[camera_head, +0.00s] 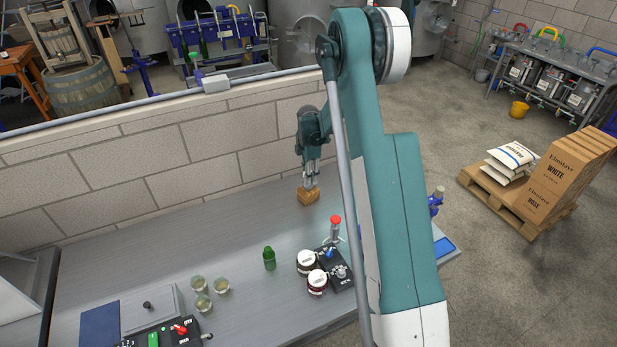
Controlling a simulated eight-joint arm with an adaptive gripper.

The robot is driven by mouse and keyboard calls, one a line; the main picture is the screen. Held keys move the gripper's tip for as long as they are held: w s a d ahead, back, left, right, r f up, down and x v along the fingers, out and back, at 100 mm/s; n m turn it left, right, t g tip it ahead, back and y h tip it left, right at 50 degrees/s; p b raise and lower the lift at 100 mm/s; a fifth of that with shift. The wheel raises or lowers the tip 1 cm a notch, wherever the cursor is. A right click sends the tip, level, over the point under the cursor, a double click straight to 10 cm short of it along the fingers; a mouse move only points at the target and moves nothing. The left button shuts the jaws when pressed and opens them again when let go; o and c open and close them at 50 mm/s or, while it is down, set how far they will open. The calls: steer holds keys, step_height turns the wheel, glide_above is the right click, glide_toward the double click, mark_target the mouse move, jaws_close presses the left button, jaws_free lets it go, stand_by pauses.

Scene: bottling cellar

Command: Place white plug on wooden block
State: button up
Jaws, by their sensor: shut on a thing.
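The wooden block (308,197) is a small brown block near the back of the grey table, close to the wall. My gripper (311,183) points down right above it, its fingertips at the block's top. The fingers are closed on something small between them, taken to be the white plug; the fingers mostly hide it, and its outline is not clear. I cannot tell whether it touches the block.
A pale block wall (150,165) runs behind. The table left of the wooden block is clear.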

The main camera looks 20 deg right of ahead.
steer(key=shift+f, duration=0.2)
steer(key=o, duration=1)
steer(key=shift+c, duration=0.2)
steer(key=shift+r, duration=0.25)
steer(key=shift+r+b, duration=0.45)
steer(key=shift+r, duration=5.5)
steer(key=shift+r, duration=0.1)
